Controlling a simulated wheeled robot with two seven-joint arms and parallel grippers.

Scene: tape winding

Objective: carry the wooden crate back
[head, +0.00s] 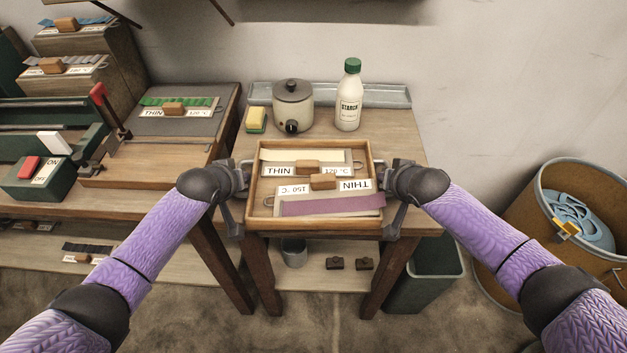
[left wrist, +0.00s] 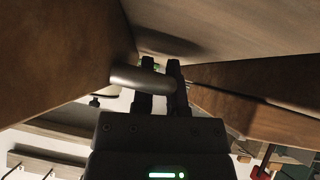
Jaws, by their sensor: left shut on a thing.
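The wooden crate (head: 310,227) is at the front of the small table, between my two hands. Inside it lie two cards marked THIN, each with a small wooden block, one with a cream strip (head: 300,155) and one with a purple strip (head: 330,205). My left gripper (head: 238,190) is at the crate's left side, shut on its grey metal handle (left wrist: 140,78), which shows in the left wrist view. My right gripper (head: 390,200) is at the crate's right side; its fingertips are too hidden to tell their state. I cannot tell whether the crate touches the table.
Behind the crate stand a sponge (head: 256,118), a lidded pot (head: 292,105) and a starch bottle (head: 348,95), before a grey metal tray (head: 390,95). A wooden bench (head: 150,178) with a lever device adjoins at left. A round bin (head: 530,215) stands at right.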

